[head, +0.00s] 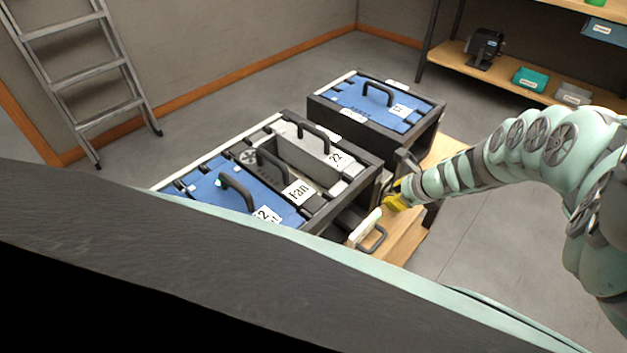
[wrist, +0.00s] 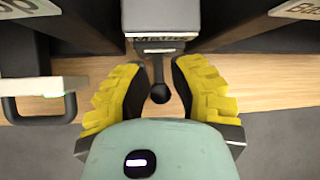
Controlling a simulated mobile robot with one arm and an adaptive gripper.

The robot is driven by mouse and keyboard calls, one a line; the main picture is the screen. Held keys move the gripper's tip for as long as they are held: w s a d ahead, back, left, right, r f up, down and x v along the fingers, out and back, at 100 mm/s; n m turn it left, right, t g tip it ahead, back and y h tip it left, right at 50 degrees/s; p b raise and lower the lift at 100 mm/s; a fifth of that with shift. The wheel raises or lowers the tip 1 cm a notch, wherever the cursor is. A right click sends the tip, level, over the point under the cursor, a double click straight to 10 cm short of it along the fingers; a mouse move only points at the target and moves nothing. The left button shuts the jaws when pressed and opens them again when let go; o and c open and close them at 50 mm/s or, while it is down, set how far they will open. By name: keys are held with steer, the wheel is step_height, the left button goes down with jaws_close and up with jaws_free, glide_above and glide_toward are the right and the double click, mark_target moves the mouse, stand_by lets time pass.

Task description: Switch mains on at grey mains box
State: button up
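The grey mains box (wrist: 160,14) is at the top middle of the wrist view, with a label partly readable as "Mains" on its lower front edge. A dark lever with a round black knob (wrist: 159,92) sticks out from below it. My gripper (wrist: 158,76) has its yellow fingers apart, one on each side of the lever, with gaps visible between the pads and the knob.
A pale unit with a dark handle (wrist: 38,108) and a green light is left of my gripper. In the head view, black-framed cases with blue (head: 215,187) and grey (head: 305,160) panels stand close left of it. The wooden bench (head: 402,236) lies below. Floor on the right is clear.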

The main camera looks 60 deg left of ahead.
steer(key=o, duration=0.4)
steer(key=shift+v, duration=3.75)
